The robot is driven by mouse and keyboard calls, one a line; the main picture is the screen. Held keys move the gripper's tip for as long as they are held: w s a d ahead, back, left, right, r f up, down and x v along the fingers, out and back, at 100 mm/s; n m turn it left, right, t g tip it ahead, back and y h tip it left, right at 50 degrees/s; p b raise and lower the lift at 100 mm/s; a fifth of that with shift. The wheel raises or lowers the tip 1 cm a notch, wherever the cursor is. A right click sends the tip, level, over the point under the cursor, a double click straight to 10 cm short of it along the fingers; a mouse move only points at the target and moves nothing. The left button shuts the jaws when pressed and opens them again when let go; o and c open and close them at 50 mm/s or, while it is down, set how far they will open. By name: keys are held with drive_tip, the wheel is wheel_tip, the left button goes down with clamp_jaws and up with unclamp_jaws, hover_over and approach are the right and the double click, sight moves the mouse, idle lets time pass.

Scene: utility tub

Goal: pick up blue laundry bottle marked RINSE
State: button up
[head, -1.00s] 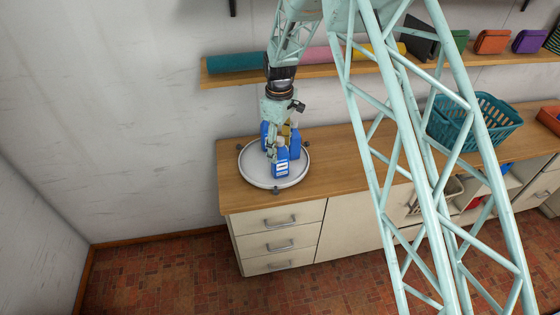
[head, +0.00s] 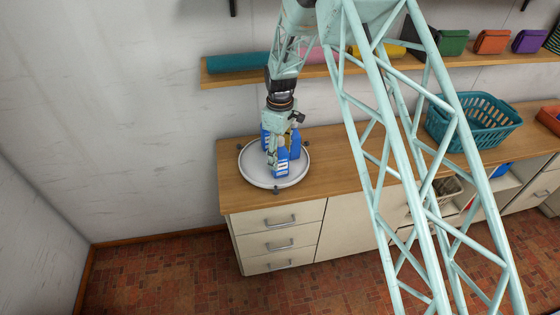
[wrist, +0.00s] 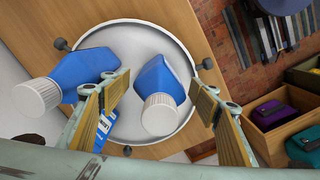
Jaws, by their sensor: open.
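Blue bottles stand close together on a round white tray (head: 246,168) at the left of the counter. In the wrist view, a blue bottle with a white cap (wrist: 158,82) lies between my open fingers, seen from above. A second white-capped blue bottle (wrist: 80,68) is to the left, outside the left finger. A third blue piece with a white label (wrist: 104,124) shows partly behind the left finger; its lettering is too small to read surely. In the head view, a white-labelled blue bottle (head: 281,170) is at the front. My gripper (wrist: 162,92) is open and empty, low among the bottles.
The tray's raised rim has dark knobs. A teal basket (head: 474,124) stands farther right on the wooden counter (head: 330,160). A shelf above holds a teal roll (head: 238,62) and coloured pouches (head: 491,42). Counter around the tray is clear.

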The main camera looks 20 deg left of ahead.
sight(280, 149)
drive_tip(key=shift+c, duration=0.4)
drive_tip(key=c, duration=1)
drive_tip(key=shift+r, duration=0.2)
drive_tip(key=shift+r, duration=1.55)
drive_tip(key=s+d, duration=0.2)
drive_tip(key=s, duration=0.2)
drive_tip(key=s+d+r+b, duration=0.1)
drive_tip(key=s+d, duration=0.2)
drive_tip(key=s, duration=0.2)
drive_tip(key=s+d+b, duration=0.1)
drive_tip(key=s+d, duration=0.2)
drive_tip(key=s, duration=0.1)
drive_tip(key=shift+s+d+r, duration=0.15)
drive_tip(key=shift+s+r, duration=0.1)
drive_tip(key=shift+s, duration=0.1)
